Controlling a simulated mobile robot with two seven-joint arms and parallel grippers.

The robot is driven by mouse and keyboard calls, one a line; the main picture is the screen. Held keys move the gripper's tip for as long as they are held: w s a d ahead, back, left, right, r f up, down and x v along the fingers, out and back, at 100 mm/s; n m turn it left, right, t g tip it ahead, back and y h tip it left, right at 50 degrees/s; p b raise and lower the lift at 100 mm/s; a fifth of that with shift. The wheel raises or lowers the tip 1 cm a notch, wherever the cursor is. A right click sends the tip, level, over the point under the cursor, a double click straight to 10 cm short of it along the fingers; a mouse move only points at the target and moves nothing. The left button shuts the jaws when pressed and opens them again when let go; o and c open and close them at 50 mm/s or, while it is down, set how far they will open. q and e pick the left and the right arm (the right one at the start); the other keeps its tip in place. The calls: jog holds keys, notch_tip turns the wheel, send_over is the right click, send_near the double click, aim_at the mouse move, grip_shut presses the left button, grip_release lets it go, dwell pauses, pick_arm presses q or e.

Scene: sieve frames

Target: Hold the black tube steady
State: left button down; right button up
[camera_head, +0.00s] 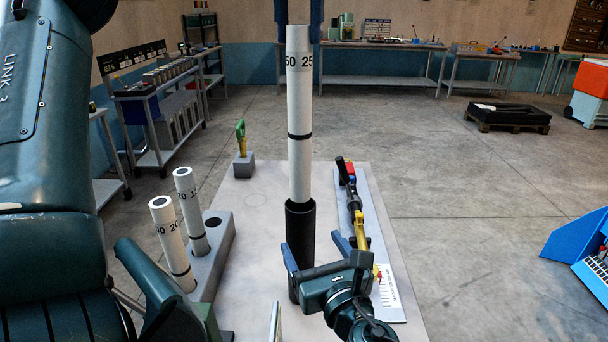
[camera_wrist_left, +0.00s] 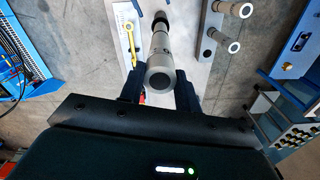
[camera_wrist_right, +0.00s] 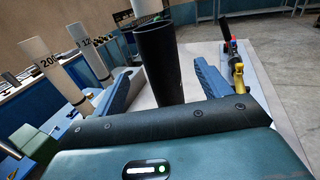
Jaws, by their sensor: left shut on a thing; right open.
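The black tube (camera_head: 300,225) stands upright on the pale board. My right gripper (camera_head: 318,250) is open, with one finger on each side of it and a clear gap at the right finger; the tube also shows between the fingers in the right wrist view (camera_wrist_right: 158,65). My left gripper (camera_head: 299,22) is shut on the upper end of a long white tube (camera_head: 299,110) marked with numbers and a black band. The white tube is upright, its lower end at the black tube's mouth; how far inside it reaches I cannot tell.
A grey block (camera_head: 222,243) at left holds two shorter white tubes (camera_head: 172,240) and has one empty hole. A pale plate (camera_head: 385,285) with a dark and yellow tool (camera_head: 357,215) lies right of my right gripper. A small grey stand (camera_head: 243,165) with a green-yellow item is behind.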

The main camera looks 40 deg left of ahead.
aim_at(306, 232)
jog(key=x, duration=0.7)
jog(key=shift+w+a, duration=0.15)
jog(key=shift+a, duration=0.2)
jog(key=shift+c, duration=0.3)
jog(key=c, duration=1.1)
grip_shut()
dwell(0.6)
